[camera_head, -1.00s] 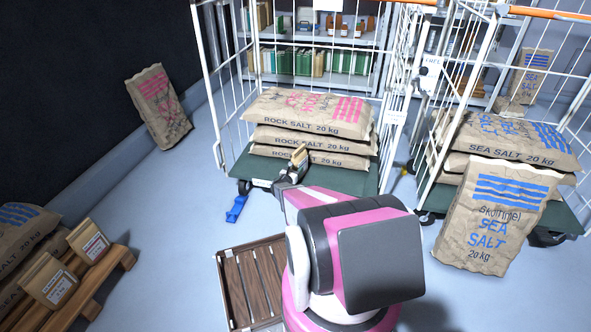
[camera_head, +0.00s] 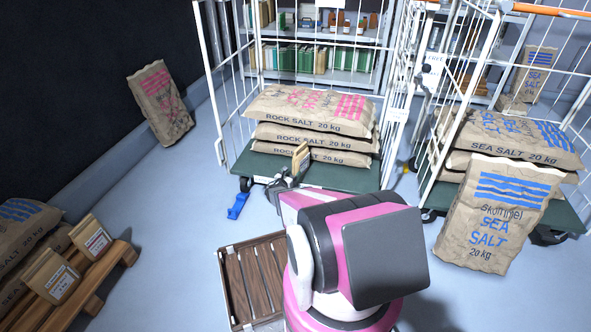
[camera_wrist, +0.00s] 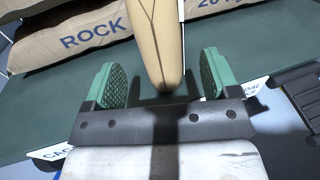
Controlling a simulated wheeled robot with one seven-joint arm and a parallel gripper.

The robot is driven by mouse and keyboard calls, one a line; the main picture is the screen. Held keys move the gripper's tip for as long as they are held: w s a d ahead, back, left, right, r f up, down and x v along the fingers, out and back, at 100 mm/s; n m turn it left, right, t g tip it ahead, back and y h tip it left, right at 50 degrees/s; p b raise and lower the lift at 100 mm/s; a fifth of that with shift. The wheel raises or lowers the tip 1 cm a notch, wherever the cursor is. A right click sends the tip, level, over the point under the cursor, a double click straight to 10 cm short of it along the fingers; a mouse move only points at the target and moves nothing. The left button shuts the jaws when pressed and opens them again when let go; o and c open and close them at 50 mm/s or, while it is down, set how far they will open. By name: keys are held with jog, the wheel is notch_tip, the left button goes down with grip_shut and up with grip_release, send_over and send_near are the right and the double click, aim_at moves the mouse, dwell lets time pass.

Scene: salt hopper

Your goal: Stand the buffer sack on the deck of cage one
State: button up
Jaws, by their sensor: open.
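A small tan paper sack (camera_head: 300,156), which I take for the buffer sack, stands upright at the front edge of the green deck (camera_head: 350,178) of the left cage, in front of the stacked rock salt. In the wrist view the sack (camera_wrist: 158,45) appears to rest on the deck (camera_wrist: 50,110); its top is cut off. My gripper (camera_wrist: 158,82) is open, its green-padded fingers on either side of the sack's near end with gaps showing. In the head view my gripper (camera_head: 284,180) is just in front of the sack.
Rock salt sacks (camera_head: 312,110) fill the deck behind. A sea salt sack (camera_head: 495,215) leans against the right cage. A slatted wooden crate (camera_head: 255,275) is on the floor by my arm. Two small sacks (camera_head: 50,276) (camera_head: 90,237) stand on a pallet at left.

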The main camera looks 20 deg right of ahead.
jog(key=v, duration=0.6)
jog(key=s+d+r+m+g+y, duration=0.1)
jog(key=s+r+m+g+y, duration=0.1)
jog(key=s+r+m+g, duration=0.95)
jog(key=s+a+r+m+y, duration=1.1)
jog(key=s+a+r+m, duration=0.3)
jog(key=r+m, duration=0.1)
jog(key=shift+a+r+y, duration=0.4)
jog(key=shift+r, duration=0.2)
jog(key=shift+s, duration=0.1)
